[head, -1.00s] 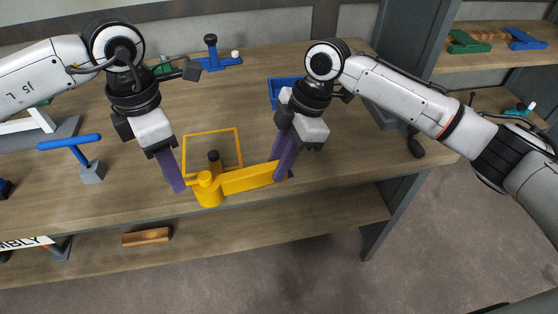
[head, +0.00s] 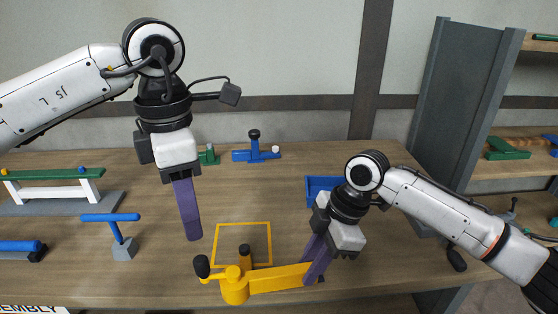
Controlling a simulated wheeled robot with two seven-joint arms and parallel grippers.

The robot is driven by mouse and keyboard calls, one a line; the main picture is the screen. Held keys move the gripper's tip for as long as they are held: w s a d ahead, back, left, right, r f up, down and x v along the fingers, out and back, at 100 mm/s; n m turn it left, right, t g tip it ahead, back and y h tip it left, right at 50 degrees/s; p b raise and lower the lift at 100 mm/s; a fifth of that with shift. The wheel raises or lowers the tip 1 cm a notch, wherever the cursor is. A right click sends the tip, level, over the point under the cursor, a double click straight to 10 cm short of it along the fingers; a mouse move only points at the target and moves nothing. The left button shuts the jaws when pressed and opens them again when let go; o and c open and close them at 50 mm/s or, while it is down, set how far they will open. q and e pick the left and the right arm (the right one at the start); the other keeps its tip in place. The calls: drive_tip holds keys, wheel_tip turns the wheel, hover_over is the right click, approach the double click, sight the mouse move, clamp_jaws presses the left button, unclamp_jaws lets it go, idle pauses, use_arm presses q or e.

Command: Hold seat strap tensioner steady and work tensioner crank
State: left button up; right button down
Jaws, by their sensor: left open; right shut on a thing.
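The yellow seat strap tensioner (head: 280,280) lies near the front edge of the bench, with a round hub at its left end and a flat arm reaching right. Its crank (head: 219,273) sits on the hub, with a black knob at the left. My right gripper (head: 314,275) is shut on the right end of the tensioner's arm. My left gripper (head: 193,238) is open and empty, above the bench and up-left of the crank, apart from it.
A yellow square outline (head: 243,224) is marked on the bench behind the tensioner. A blue T-handled tool (head: 113,230) stands at left, near a green-topped frame (head: 52,190). A blue tool (head: 255,152) and a blue bin (head: 323,186) stand behind. A grey post (head: 455,110) rises at right.

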drive_tip(key=c, duration=1.9)
unclamp_jaws()
drive_tip(key=shift+s+d+f, duration=0.1)
drive_tip(key=shift+f, duration=0.2)
drive_tip(key=o, duration=0.4)
drive_tip(key=shift+r, duration=0.1)
drive_tip(key=shift+o, duration=0.2)
drive_tip(key=shift+r, duration=0.1)
drive_tip(key=shift+w+d+r, duration=0.1)
drive_tip(key=shift+w+r, duration=0.1)
drive_tip(key=shift+r, duration=0.25)
drive_tip(key=v, duration=1.1)
drive_tip(key=shift+s, duration=0.1)
